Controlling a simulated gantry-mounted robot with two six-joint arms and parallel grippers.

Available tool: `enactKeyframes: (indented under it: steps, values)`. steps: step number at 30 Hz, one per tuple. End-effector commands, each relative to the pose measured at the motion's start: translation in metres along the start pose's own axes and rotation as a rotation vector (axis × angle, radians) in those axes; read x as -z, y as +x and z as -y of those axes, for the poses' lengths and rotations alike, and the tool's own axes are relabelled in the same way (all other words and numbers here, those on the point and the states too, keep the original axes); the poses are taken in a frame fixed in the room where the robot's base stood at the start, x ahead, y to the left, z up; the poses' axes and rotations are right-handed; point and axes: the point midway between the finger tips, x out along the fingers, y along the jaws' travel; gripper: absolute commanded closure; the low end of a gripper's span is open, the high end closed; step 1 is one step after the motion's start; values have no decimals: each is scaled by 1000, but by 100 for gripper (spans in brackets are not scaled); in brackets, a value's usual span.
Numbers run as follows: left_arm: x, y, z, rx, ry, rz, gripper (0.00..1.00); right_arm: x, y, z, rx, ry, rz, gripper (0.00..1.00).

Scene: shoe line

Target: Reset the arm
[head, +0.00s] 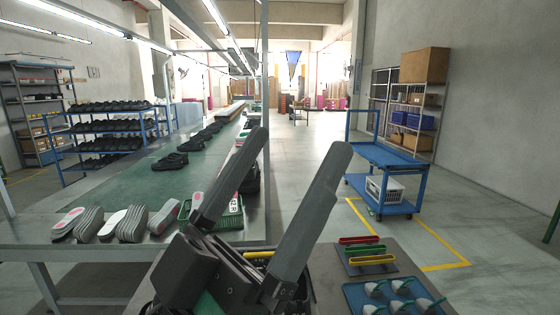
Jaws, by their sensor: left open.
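My left gripper (285,185) is large in the middle foreground. Its two long dark grey fingers point up and to the right, spread wide apart. Nothing is between them. It is in front of the right edge of the green-topped shoe line (130,205) and hides part of a green basket (230,216) there. My right gripper does not show in the head view.
Grey and white soles (125,224) stand in rows at the line's near edge; dark shoes (170,162) lie further back. A grey table at lower right holds coloured brushes (365,250) and a blue tray (360,300). A blue cart (388,160) stands beyond open floor.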

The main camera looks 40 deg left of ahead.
Motion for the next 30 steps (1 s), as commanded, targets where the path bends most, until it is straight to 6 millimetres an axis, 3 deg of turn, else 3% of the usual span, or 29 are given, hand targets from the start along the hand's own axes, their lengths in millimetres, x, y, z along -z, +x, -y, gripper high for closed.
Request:
enactKeyframes:
  steps: [7, 11, 30]
  values:
    - [3, 5, 2, 4, 6, 1, 0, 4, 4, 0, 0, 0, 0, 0]
    - [24, 27, 2, 5, 8, 1, 0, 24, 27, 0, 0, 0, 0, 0]
    - [233, 254, 2, 6, 10, 1, 0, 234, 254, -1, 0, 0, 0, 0]
